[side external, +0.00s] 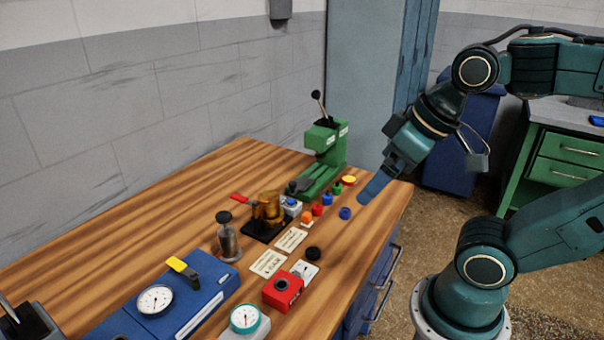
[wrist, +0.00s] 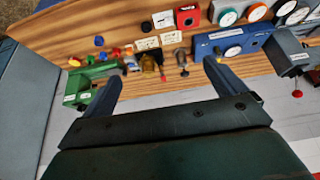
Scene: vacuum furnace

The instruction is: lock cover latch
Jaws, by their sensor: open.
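My gripper (side external: 372,192) is open and empty, above the right edge of the wooden bench. In the wrist view its two fingers (wrist: 158,74) stand wide apart, with nothing between them in contact. A brass-coloured cylinder unit (side external: 268,207) on a black base, with a red lever (side external: 241,198) at its left, stands mid-bench. The brass unit also shows in the wrist view (wrist: 148,62), beyond the fingertips. A blue box (side external: 193,292) with a dial and a yellow-tipped lever (side external: 182,268) sits nearer the front. I cannot tell which part is the cover latch.
A green press (side external: 325,155) stands at the bench's back. Several small coloured caps (side external: 345,213) lie near the right edge. A dark-topped jar (side external: 229,238), labels (side external: 268,263), a red box (side external: 283,290) and a gauge (side external: 245,319) crowd the front.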

